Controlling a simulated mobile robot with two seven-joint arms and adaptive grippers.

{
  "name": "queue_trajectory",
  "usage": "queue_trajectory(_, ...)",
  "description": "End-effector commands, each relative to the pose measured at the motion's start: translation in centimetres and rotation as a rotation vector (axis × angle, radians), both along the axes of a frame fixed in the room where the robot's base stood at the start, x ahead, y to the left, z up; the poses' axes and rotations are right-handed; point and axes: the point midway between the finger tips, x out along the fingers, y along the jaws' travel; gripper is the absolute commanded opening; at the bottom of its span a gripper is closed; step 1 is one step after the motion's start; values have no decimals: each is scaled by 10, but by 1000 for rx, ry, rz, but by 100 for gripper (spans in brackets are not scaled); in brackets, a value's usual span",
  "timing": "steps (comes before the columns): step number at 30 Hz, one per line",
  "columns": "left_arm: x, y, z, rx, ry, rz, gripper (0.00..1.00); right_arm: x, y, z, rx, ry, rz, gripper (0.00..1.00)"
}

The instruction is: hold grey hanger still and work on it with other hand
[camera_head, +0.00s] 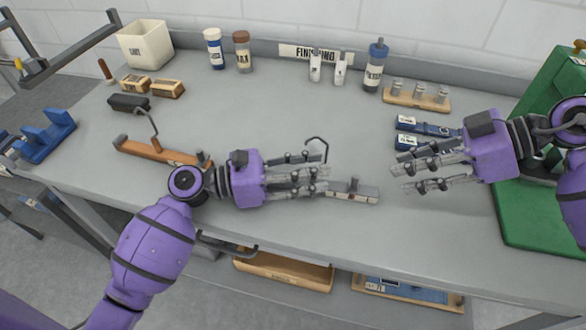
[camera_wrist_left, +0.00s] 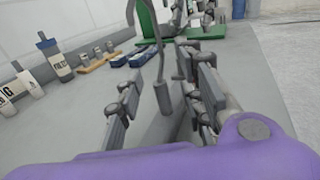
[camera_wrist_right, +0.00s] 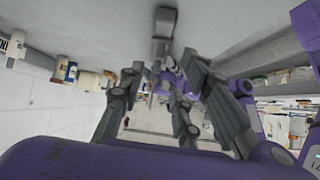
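The grey hanger has a flat grey bar (camera_head: 352,192) with a knob on top, lying on the bench near its front middle. A thin dark hook (camera_head: 319,141) rises beside my left gripper's fingers. My left gripper (camera_head: 318,178) is low over the bar's left end with its fingers apart. In the left wrist view, the hook's rod and a grey cylinder (camera_wrist_left: 163,98) show between the spread fingers; I cannot tell if they touch. My right gripper (camera_head: 402,176) is open and empty, to the right of the bar and above the bench. The bar's left end is hidden by my left gripper.
A brown hanger-like bar (camera_head: 150,150) with a hook lies left of my left arm. Blue cases (camera_head: 425,126) lie behind my right gripper. A green mat (camera_head: 540,225) is at right. Bottles (camera_head: 243,52) and a wooden rack (camera_head: 415,98) stand along the back. The bench middle is clear.

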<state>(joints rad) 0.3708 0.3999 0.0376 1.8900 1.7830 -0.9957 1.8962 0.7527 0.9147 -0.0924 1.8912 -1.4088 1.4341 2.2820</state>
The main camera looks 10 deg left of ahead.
Motion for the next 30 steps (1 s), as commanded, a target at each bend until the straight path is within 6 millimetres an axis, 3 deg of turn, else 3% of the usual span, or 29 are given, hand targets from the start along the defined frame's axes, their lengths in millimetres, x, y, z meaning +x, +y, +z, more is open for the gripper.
queue_trajectory(11, 3, -7, 0, 1, -2, 1, 35, 0, 0, 0, 0, 0, 0, 31)
queue_trajectory(20, 3, -7, 0, 1, -2, 1, 0, 0, 0, 0, 0, 0, 0, 31)
queue_trajectory(27, 3, -7, 0, 2, -1, 1, 0, 0, 0, 0, 0, 0, 0, 30)
queue_trajectory(30, 3, -7, 0, 2, -1, 1, 0, -2, 1, -2, 6, -4, 6, 17)
